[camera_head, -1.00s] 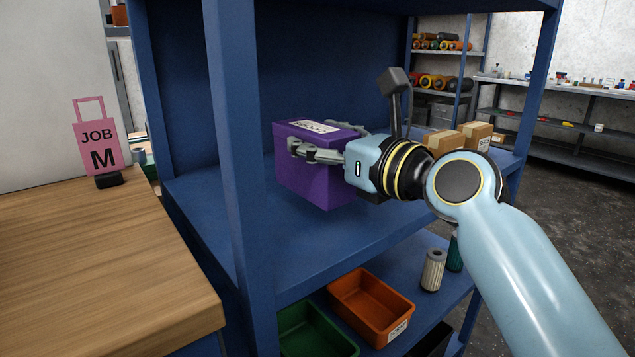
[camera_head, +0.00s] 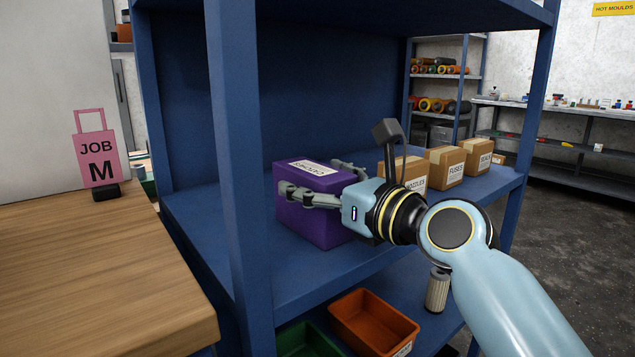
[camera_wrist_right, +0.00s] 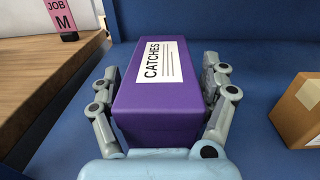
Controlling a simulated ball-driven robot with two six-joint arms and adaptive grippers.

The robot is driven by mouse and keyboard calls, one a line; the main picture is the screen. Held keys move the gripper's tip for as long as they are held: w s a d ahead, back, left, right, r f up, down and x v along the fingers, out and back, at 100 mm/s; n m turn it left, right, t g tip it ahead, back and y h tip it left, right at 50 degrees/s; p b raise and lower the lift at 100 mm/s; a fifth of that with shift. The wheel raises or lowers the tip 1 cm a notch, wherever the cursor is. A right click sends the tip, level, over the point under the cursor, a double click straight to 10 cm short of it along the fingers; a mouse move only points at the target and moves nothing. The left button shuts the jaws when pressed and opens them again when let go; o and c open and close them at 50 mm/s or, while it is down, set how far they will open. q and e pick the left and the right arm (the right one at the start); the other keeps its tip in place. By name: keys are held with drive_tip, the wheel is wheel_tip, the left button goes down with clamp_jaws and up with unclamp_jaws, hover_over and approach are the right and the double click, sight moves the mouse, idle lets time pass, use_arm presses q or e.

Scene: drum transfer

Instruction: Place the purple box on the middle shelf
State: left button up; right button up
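The purple box (camera_head: 315,220), labelled CATCHES, stands upright on the blue middle shelf (camera_head: 260,270), behind the front left post. In the right wrist view the box (camera_wrist_right: 160,120) lies between the fingers. My right gripper (camera_head: 312,178) reaches in from the right, with one finger on each side of the box. The fingers look spread, with narrow gaps to the box sides, so the gripper appears open around it. The box's far side is hidden. My left gripper is not in view.
Cardboard boxes stand right of the purple box on the same shelf: nozzles (camera_head: 390,171), fuses (camera_head: 445,168) and seals (camera_head: 478,158). Orange (camera_head: 372,325) and green bins and a filter (camera_head: 437,290) are below. A wooden table (camera_head: 90,270) with a JOB M sign (camera_head: 97,150) is left.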

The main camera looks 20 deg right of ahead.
drive_tip(key=shift+r, duration=0.1)
drive_tip(key=p+v, duration=0.2)
drive_tip(key=v, duration=1)
